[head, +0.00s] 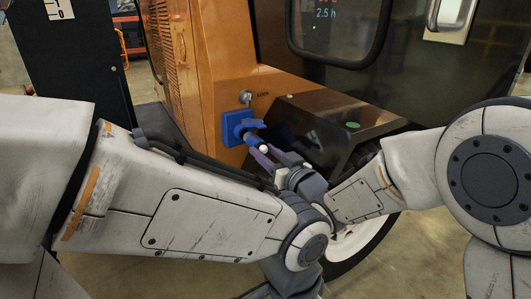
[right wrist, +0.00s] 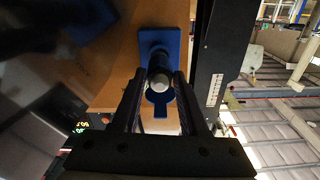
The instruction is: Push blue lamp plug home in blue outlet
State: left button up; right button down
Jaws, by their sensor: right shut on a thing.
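The blue outlet (head: 233,130) is mounted on the orange panel low on the machine. The blue lamp plug (head: 252,137) is at its front, with its pale end toward my right gripper (head: 266,155). In the right wrist view the fingers of that gripper (right wrist: 159,88) are on both sides of the plug's round grey end (right wrist: 158,82), shut on it. The blue outlet (right wrist: 151,42) is right behind the plug there. The fingers and plug hide how deep the plug sits. My left gripper is out of view; its arm crosses the front.
A metal toggle switch (head: 246,97) is just above the outlet. A dark box-like cover (head: 335,128) juts out to its right, above a wheel (head: 352,243). A black panel (head: 72,60) stands at the left. My two arms pass close together.

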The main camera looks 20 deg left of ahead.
jog(key=shift+x, duration=1.6)
dwell(0.3)
jog(key=shift+c, duration=1.8)
grip_release()
jog(key=shift+s+d+p, duration=0.1)
jog(key=shift+p, duration=0.2)
